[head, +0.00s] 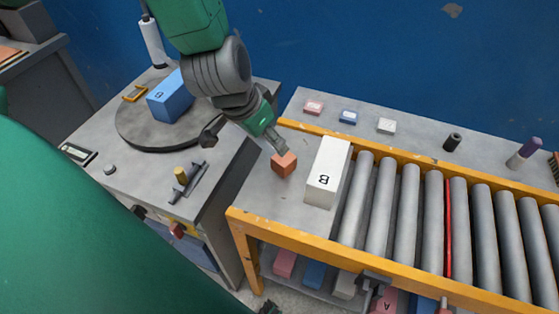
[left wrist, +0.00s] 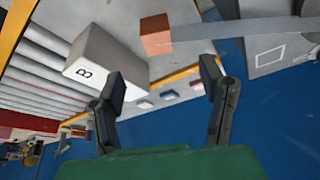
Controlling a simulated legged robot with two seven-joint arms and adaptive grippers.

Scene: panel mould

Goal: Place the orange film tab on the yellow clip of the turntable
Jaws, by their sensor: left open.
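The orange film tab (head: 284,163) is a small orange block on the grey plate at the conveyor's left end, left of the white box B. It also shows in the left wrist view (left wrist: 156,42), where a grey strip runs right from it. My left gripper (head: 277,145) is just above the tab in the head view. Its fingers are apart in the left wrist view (left wrist: 165,82), with the tab beyond them; I cannot tell whether they touch it. The yellow clip (head: 135,94) lies at the far-left rim of the round grey turntable (head: 135,128). My right gripper is not in view.
The white box B (head: 327,172) stands close right of the tab, before the rollers (head: 410,195). A blue box (head: 170,96) sits on the turntable beside the clip. Small pink, blue and white blocks lie along the back ledge. A gap separates turntable bench and conveyor.

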